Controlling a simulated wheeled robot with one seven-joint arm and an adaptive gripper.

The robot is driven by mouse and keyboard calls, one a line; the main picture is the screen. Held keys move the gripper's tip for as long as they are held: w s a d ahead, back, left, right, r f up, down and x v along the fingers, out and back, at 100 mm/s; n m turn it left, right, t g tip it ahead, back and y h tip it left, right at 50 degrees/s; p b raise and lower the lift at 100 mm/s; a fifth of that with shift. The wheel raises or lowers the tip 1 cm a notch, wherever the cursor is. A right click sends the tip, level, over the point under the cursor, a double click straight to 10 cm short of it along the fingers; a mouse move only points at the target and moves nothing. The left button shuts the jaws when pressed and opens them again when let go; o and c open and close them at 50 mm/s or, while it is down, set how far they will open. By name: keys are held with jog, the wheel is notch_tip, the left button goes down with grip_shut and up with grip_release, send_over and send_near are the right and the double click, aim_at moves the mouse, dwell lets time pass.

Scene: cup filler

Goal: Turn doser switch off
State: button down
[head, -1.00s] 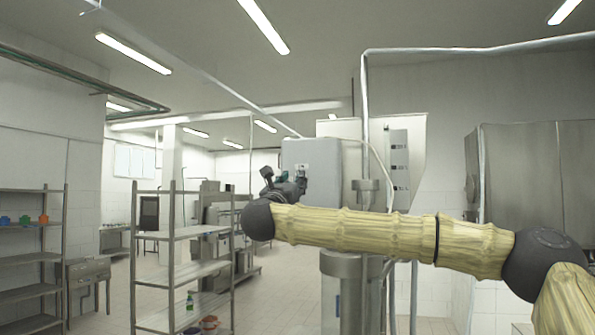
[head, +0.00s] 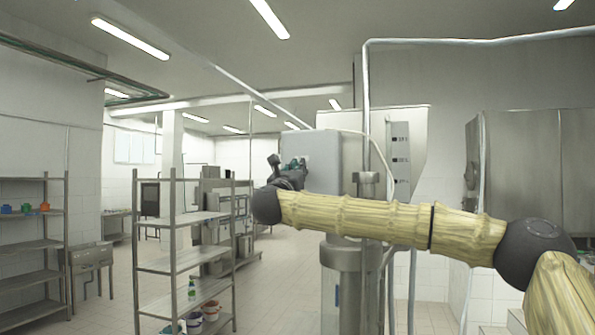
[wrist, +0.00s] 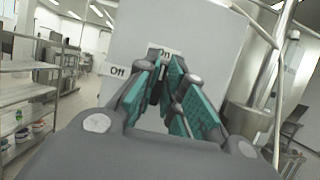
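The doser is a grey box (head: 327,153), seen past my arm in the head view. Its flat face (wrist: 205,50) fills the middle of the wrist view. An "Off" label (wrist: 118,71) is left of my fingers, and an "On" label (wrist: 164,53) is just above the fingertips, partly covered. My gripper (wrist: 166,66) has teal-padded fingers that point at the face just below "On", with the tips close together. The same gripper (head: 290,167) overlaps the box's left part in the head view. The switch itself is hidden, and contact cannot be told.
A metal pipe (head: 366,110) rises close to the box and my arm. A steel cabinet (head: 535,165) stands at right. A shelf rack (head: 185,240) with a green bottle and buckets is at left. Floor shows between the racks (head: 110,305).

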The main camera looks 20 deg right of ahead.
jog(key=shift+f+n+b, duration=0.1)
jog(key=shift+n+b, duration=0.3)
jog(key=shift+b, duration=0.1)
jog(key=n+y+p, duration=0.1)
jog(key=n+y, duration=0.2)
jog(key=n, duration=0.4)
jog(key=n+y+p, duration=0.1)
jog(key=n+y, duration=0.2)
jog(key=n, duration=0.4)
jog(key=n+g+y+p, duration=0.1)
jog(key=n+y, duration=0.1)
jog(key=n, duration=0.5)
jog(key=shift+a+n+y+p, duration=0.15)
jog(key=shift+n+y+p, duration=0.25)
jog(key=shift+w+f, duration=0.1)
jog(key=c, duration=1.5)
grip_release()
